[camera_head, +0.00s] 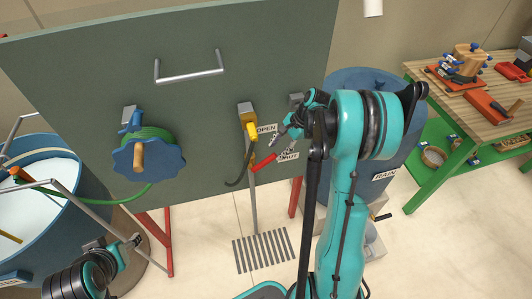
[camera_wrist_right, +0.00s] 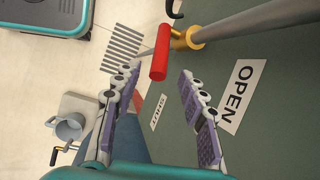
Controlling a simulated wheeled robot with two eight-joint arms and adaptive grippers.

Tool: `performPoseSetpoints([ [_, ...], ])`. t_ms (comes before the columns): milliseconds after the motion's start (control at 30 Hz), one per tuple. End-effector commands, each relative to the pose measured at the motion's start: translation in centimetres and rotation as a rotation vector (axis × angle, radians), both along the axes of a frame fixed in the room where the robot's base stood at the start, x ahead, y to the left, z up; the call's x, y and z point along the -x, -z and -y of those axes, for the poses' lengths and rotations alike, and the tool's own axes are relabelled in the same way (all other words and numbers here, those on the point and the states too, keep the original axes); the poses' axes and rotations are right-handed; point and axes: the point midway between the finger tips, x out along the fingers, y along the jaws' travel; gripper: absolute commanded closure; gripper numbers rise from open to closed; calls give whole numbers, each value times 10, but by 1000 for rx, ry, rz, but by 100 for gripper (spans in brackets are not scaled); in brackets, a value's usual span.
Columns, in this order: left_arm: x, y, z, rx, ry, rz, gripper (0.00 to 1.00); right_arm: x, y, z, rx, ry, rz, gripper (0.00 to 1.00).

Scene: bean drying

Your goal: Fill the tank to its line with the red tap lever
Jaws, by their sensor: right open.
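My right gripper (camera_head: 279,147) is open beside the lever's free end. In the right wrist view, the lever (camera_wrist_right: 159,55) has its end about level with the gap between the open fingertips (camera_wrist_right: 158,77); no grip shows. A blue tub (camera_head: 62,222) with white contents stands at left; I cannot make out a fill line. My left gripper (camera_head: 130,244) is at lower left, its jaws unclear.
A blue hand wheel (camera_head: 148,172) with green hose and a metal handle (camera_head: 190,76) are on the panel (camera_head: 80,90). A blue RAIN barrel (camera_head: 385,187) stands behind my right arm. A workbench (camera_head: 440,75) with tools is at right. A floor grate (camera_head: 263,251) lies below.

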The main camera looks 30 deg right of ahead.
Motion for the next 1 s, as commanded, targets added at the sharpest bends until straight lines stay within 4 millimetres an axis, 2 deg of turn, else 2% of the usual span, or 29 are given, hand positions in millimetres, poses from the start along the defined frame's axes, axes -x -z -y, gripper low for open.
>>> performPoseSetpoints([
  [33, 0, -6, 0, 0, 0, 0, 47, -2, -1, -2, 5, 28, -27, 58],
  [167, 0, -2, 0, 0, 0, 0, 47, -5, 11, -6, 10, 62, -53, 58],
  [400, 0, 11, 0, 0, 0, 0, 47, -12, 48, -20, 8, 61, -52, 58],
  [600, 0, 16, 0, 0, 0, 0, 47, -17, 69, -28, 9, 62, -50, 58],
  [967, 0, 17, 0, 0, 0, 0, 47, -18, 74, -31, 8, 61, -50, 58],
  [1000, 0, 17, 0, 0, 0, 0, 47, -18, 74, -31, 8, 61, -50, 69],
])
